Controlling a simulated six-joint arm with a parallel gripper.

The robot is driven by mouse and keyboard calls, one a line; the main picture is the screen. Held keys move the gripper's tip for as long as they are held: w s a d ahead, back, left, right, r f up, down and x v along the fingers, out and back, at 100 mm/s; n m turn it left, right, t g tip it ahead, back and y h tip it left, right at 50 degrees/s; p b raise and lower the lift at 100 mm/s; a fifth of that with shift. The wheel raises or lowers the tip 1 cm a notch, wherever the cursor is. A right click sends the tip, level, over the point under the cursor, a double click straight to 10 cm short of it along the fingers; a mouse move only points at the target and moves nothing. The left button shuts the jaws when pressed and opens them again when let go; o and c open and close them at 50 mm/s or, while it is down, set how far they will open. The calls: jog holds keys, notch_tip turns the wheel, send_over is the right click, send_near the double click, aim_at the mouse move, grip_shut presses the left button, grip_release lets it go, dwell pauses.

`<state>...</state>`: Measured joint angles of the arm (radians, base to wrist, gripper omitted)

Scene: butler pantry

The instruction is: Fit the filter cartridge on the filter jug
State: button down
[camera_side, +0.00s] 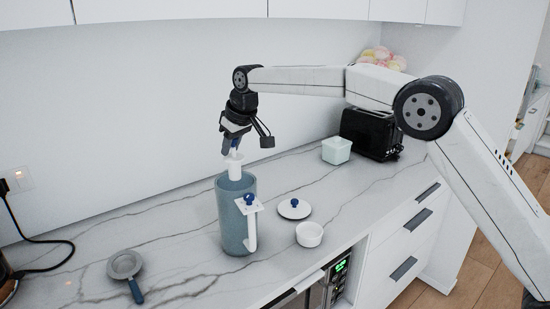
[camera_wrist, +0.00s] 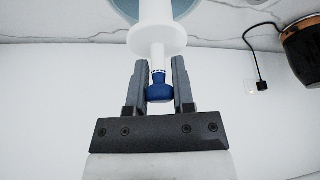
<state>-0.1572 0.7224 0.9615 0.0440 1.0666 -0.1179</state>
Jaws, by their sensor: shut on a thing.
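The filter jug (camera_side: 234,232) is a tall blue-grey vessel with a white handle, standing upright on the marble counter. My gripper (camera_side: 231,147) points down above the jug and is shut on the blue knob (camera_wrist: 159,92) of the white filter cartridge (camera_side: 235,164). In the wrist view, the knob sits between the two fingers of my gripper (camera_wrist: 158,75), with the cartridge's white stem and round flange (camera_wrist: 157,38) beyond. The cartridge is roughly upright at the jug's mouth. Whether its lower end is inside the rim I cannot tell.
A white lid with blue knob (camera_side: 291,211) and a small white bowl (camera_side: 309,236) lie right of the jug. A mint box (camera_side: 336,152) and black toaster (camera_side: 367,137) stand behind. The counter left of the jug is mostly clear.

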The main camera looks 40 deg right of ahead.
jog(key=shift+f, duration=6.7)
dwell(1.1)
